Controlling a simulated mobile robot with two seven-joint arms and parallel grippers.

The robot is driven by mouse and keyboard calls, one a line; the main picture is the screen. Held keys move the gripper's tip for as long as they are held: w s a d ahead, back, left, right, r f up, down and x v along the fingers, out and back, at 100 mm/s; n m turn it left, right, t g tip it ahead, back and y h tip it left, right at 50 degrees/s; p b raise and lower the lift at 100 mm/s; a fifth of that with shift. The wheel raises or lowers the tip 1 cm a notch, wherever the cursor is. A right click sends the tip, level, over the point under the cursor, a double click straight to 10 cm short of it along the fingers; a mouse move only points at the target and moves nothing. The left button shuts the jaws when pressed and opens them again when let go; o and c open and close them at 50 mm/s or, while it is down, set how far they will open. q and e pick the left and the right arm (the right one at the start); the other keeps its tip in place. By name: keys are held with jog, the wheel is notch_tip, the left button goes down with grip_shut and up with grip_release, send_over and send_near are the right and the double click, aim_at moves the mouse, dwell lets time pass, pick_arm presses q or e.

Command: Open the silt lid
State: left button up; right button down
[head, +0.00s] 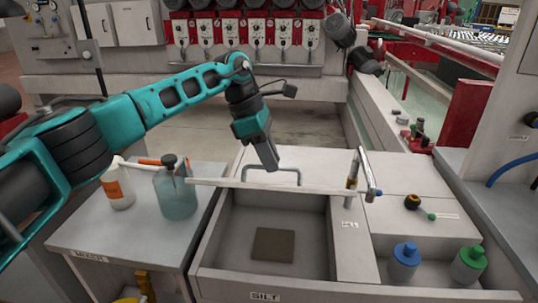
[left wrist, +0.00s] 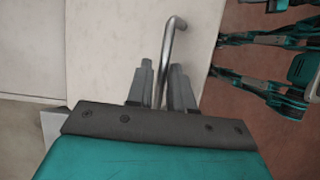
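The silt bin (head: 210,243) stands in the middle of the head view, with a "SILT" label on its front wall. Its front part is uncovered, and a dark square patch shows on its floor. The pale flat lid (head: 315,170) is at the bin's back edge; its exact tilt is hard to judge. A grey bar handle (head: 285,170) is on the lid and also shows in the left wrist view (left wrist: 173,40). My left gripper (head: 268,163) points down at the handle. In the left wrist view its fingers (left wrist: 162,85) are close on both sides of the bar. My right gripper is out of view.
A side table left of the bin holds a white bottle (head: 118,188) and a teal jug (head: 176,195). A metal tap (head: 365,175) rises at the bin's right. Blue-capped (head: 404,262) and green-capped (head: 468,264) bottles stand at the front right.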

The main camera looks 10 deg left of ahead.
pick_arm(q)
jog(key=shift+o, duration=0.8)
jog(key=shift+w+f, duration=0.25)
jog(key=shift+f, duration=0.1)
jog(key=shift+o, duration=1.2)
jog(key=shift+r, duration=0.1)
jog(key=shift+r, duration=0.1)
jog(key=v, duration=1.2)
jog(key=shift+r, duration=0.35)
jog(key=shift+w+a, duration=0.1)
